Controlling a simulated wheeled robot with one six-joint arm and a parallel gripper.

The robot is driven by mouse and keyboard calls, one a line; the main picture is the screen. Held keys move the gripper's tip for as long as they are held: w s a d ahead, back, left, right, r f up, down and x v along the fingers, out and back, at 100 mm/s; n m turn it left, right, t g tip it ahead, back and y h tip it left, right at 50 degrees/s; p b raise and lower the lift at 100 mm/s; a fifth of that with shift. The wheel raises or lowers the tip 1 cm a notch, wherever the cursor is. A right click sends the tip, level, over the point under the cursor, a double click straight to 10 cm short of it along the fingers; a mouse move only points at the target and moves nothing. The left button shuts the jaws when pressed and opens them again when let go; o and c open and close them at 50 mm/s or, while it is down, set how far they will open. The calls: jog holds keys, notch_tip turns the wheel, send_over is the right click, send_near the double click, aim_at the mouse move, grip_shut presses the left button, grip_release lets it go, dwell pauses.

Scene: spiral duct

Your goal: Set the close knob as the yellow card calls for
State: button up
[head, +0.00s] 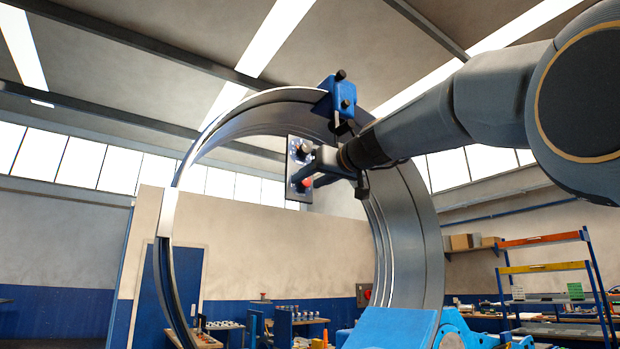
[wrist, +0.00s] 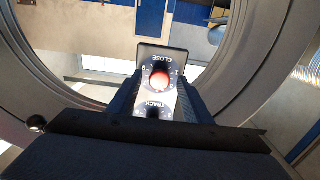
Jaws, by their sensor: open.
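A control panel (head: 292,190) hangs inside the big metal ring, with a black knob (head: 303,151) above and a red knob (head: 307,183) below. In the wrist view the panel (wrist: 176,54) appears upside down. The red close knob (wrist: 159,80) sits beside the word CLOSE, with small marks around it. Its pointer direction cannot be told. The word TRACK shows nearer to me; the knob there is mostly hidden. My gripper (wrist: 160,88) is open, its fingers on either side of the close knob; contact cannot be told. No yellow card is visible.
The metal ring (head: 408,235) curves around the panel and my arm. A blue clamp block (head: 338,98) sits on the ring's top, just above my gripper. A blue machine part (head: 390,328) stands below. Shelves (head: 545,268) and workbenches stand farther back.

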jog(key=c, duration=1.1)
jog(key=shift+o, duration=0.2)
jog(key=shift+m, duration=0.3)
